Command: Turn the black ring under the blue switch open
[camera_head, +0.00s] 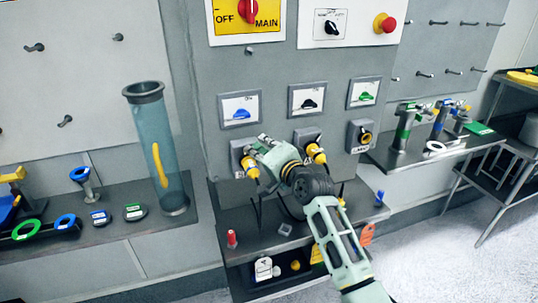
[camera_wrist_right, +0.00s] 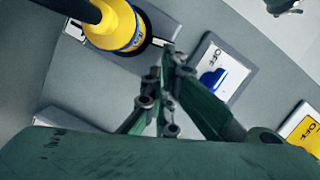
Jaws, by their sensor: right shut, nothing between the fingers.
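The blue switch (camera_head: 240,112) sits on its panel plate at the left of the row of three switches. It also shows in the right wrist view (camera_wrist_right: 212,80). Below it is a grey socket plate (camera_head: 237,150) with a yellow plug (camera_head: 251,168) in it. In the right wrist view the plug (camera_wrist_right: 108,28) has a blue band, and a black ring (camera_wrist_right: 145,28) shows at its base. My right gripper (camera_head: 262,142) is in front of this socket, shut and empty. Its fingertips (camera_wrist_right: 168,52) are beside the ring; I cannot tell if they touch. My left gripper is not in view.
A second yellow plug (camera_head: 317,153) is in the middle socket, right of my gripper. An empty round socket (camera_head: 365,136) is at the right. A tall clear tube (camera_head: 157,150) stands on the left shelf. A red-and-yellow main switch (camera_head: 249,12) is above.

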